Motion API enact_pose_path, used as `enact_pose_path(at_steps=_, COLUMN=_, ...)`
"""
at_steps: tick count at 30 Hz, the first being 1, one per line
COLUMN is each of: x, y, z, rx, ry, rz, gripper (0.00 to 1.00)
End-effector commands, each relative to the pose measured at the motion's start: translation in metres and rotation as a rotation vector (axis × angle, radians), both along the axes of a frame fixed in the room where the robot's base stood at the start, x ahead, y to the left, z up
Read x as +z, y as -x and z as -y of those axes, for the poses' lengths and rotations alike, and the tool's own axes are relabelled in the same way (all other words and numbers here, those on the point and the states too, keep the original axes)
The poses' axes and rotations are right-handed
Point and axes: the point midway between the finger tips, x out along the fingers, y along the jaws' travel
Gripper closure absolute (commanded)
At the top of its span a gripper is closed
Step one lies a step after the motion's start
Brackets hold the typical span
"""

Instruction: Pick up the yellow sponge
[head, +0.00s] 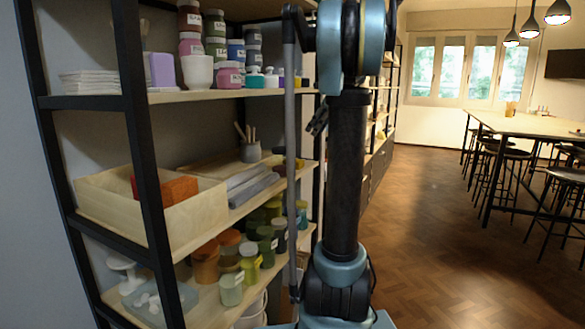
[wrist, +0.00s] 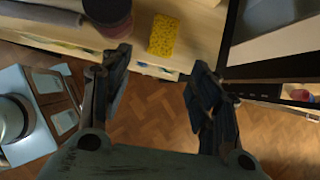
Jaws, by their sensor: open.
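The yellow sponge (wrist: 163,36) lies on a light wooden shelf board (wrist: 205,30) in the wrist view, near the board's front edge. I cannot make it out in the head view. My gripper (wrist: 158,60) is open and empty, its two dark fingers spread apart. The sponge shows beyond the fingertips, roughly between them in the picture, and they do not touch it. In the head view, a dark part of my gripper (head: 318,121) shows beside my arm in front of the shelving; the rest is hidden.
In the wrist view, a dark round jar (wrist: 108,14) stands left of the sponge, and a black shelf frame (wrist: 262,71) is at right. In the head view, the shelves hold a wooden box (head: 205,212) and several jars. Open floor (head: 440,240) lies right.

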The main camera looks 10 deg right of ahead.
Motion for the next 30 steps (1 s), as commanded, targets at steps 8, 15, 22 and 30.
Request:
enact_pose_path(at_steps=8, x=-0.012, y=-0.014, z=-0.003, rx=-0.039, ry=-0.024, rz=-0.015, gripper=0.44)
enact_pose_path(at_steps=15, x=-0.048, y=-0.028, z=-0.022, rx=-0.037, ry=-0.024, rz=-0.014, gripper=0.44)
enact_pose_path(at_steps=22, x=-0.08, y=-0.04, z=-0.04, rx=-0.038, ry=-0.023, rz=-0.013, gripper=0.44)
enact_pose_path(at_steps=30, x=-0.099, y=-0.046, z=-0.049, rx=-0.038, ry=-0.022, rz=-0.014, gripper=0.44)
